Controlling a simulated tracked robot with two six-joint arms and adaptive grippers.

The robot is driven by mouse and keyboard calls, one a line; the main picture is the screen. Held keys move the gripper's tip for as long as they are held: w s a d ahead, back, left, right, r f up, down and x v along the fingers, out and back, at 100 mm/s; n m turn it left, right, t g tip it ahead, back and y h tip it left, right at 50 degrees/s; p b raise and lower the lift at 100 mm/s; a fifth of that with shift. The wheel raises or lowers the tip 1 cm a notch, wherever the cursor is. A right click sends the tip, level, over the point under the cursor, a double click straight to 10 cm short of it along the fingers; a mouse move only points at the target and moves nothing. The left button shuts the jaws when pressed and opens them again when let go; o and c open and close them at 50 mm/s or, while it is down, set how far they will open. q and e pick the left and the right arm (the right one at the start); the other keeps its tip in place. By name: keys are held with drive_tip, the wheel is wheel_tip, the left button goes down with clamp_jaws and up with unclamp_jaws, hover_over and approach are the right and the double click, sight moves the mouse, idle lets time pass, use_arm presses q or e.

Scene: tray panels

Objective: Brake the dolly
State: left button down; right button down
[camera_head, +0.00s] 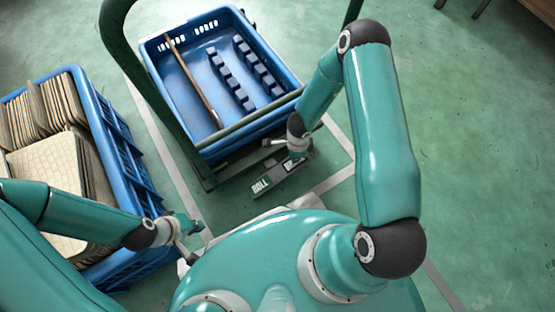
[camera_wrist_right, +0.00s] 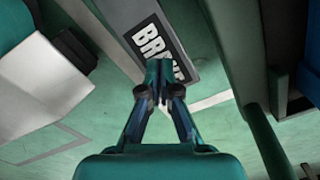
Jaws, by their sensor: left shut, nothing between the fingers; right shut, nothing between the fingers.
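The dolly is a green tubular frame (camera_head: 178,112) carrying a blue crate (camera_head: 250,136). In the right wrist view the BRAKE label (camera_wrist_right: 150,36) shows close behind the fingertips, which cover some letters. My right gripper (camera_head: 297,152) is shut and empty over the BRAKE end; I cannot tell whether it touches. My left gripper (camera_head: 193,227) is shut and empty, left of the pedal.
A second blue crate (camera_head: 118,150) full of tan panels stands at the left. The dolly's crate holds a brown strip (camera_head: 193,78) and blue notched racks (camera_head: 230,78). Pale lines (camera_head: 165,150) mark the green floor. Open floor (camera_head: 465,130) lies to the right.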

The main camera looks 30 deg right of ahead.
drive_tip(key=shift+f+b, duration=1.5)
drive_tip(key=shift+f, duration=0.6)
idle(0.6)
drive_tip(key=shift+r, duration=0.1)
wheel_tip(320, 180, up, 7)
drive_tip(key=p, duration=0.7)
idle(0.5)
